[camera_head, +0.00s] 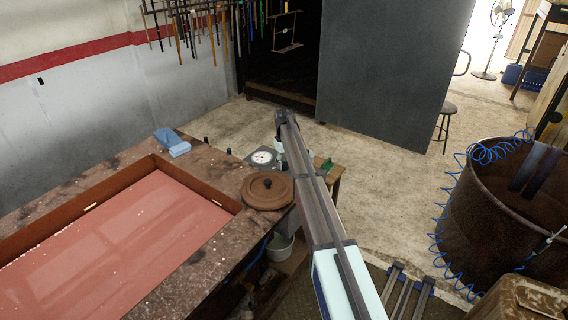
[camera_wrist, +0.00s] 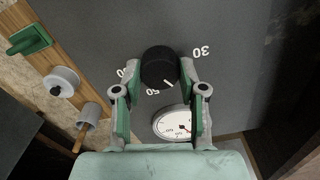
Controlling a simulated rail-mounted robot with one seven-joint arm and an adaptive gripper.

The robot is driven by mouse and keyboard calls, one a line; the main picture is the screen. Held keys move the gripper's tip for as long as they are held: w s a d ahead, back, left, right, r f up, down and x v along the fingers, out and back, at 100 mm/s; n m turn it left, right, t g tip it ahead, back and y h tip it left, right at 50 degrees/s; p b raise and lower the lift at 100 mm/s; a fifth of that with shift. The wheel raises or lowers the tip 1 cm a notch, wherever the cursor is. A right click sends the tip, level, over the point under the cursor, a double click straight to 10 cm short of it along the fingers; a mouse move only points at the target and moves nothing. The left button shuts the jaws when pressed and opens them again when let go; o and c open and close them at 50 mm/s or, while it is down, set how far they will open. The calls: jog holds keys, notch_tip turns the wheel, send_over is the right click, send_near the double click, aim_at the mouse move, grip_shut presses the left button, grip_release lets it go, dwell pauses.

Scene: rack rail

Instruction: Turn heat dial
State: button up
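The heat dial (camera_wrist: 160,66) is a round black knob with a white mark on a dark grey panel (camera_wrist: 95,35). In the wrist view its mark points toward the bottom, slightly right, near the white number 50. The number 30 is at its upper right; another number at its left is partly hidden. The two green-and-grey fingers of my gripper (camera_wrist: 160,75) lie on either side of the dial, tips very near its sides. I cannot tell whether they touch it. In the head view my arm hides the dial.
A white gauge (camera_wrist: 174,123) sits just below the dial between the fingers; it also shows in the head view (camera_head: 262,157). A green handle (camera_wrist: 29,41) and white knob (camera_wrist: 62,82) are at the left. A brown lid (camera_head: 268,190) lies beside the panel on the workbench (camera_head: 222,228).

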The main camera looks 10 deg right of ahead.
aim_at(284, 164)
jog(key=shift+f+m, duration=0.1)
jog(key=shift+m, duration=0.3)
jog(key=m+b, duration=0.2)
jog(key=m, duration=0.3)
jog(key=shift+b, duration=0.3)
jog(key=m+b, duration=0.1)
jog(key=m, duration=0.5)
dwell(0.4)
jog(key=o, duration=1.2)
jog(key=shift+c, duration=0.2)
notch_tip(284, 164, up, 12)
